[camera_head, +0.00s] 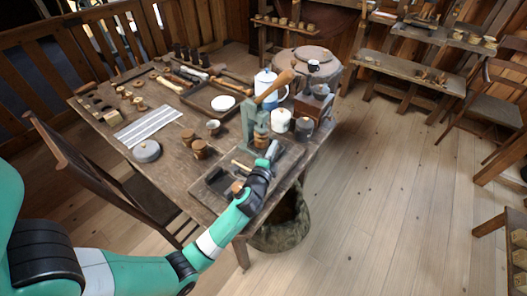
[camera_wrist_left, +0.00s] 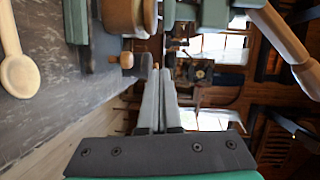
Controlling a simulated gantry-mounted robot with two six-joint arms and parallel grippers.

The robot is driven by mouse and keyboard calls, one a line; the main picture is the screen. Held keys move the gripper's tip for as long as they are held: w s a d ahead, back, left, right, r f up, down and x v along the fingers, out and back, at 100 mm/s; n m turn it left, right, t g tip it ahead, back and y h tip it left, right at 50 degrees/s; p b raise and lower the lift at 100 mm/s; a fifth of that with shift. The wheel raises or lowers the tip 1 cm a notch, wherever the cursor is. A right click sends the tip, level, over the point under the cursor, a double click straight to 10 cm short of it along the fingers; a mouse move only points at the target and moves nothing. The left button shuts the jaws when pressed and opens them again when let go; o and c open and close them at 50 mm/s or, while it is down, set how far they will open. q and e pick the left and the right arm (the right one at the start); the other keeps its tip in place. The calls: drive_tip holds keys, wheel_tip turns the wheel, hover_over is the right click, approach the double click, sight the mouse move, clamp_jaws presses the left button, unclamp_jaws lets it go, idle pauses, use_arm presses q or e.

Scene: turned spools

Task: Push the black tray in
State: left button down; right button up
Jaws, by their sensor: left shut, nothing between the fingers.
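A dark, flat tray-like piece (camera_head: 217,182) lies at the near left of the low base board (camera_head: 208,196) on the table's near corner; I take it for the black tray, but its outline is partly hidden by my arm. A green press (camera_head: 250,122) with a wooden handle stands at the board's back. My left gripper (camera_head: 274,147) is shut and empty, low beside the press at its right. In the left wrist view its fingers (camera_wrist_left: 160,72) are together, and a small wooden knob (camera_wrist_left: 127,60) shows left of their tips, apart from them. My right gripper is out of view.
A wooden spoon (camera_wrist_left: 20,72) lies on the grey surface. Two wooden pots (camera_head: 199,149), a white lidded jar (camera_head: 280,120) and a blue-white pot (camera_head: 266,84) stand near the press. A basket (camera_head: 282,232) is on the floor below the table edge. Open floor lies to the right.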

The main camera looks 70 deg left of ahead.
use_arm(q)
drive_tip(key=s+d+r+p, duration=0.4)
drive_tip(key=s+d+r, duration=0.4)
drive_tip(key=d, duration=0.1)
drive_tip(key=shift+s+d, duration=0.2)
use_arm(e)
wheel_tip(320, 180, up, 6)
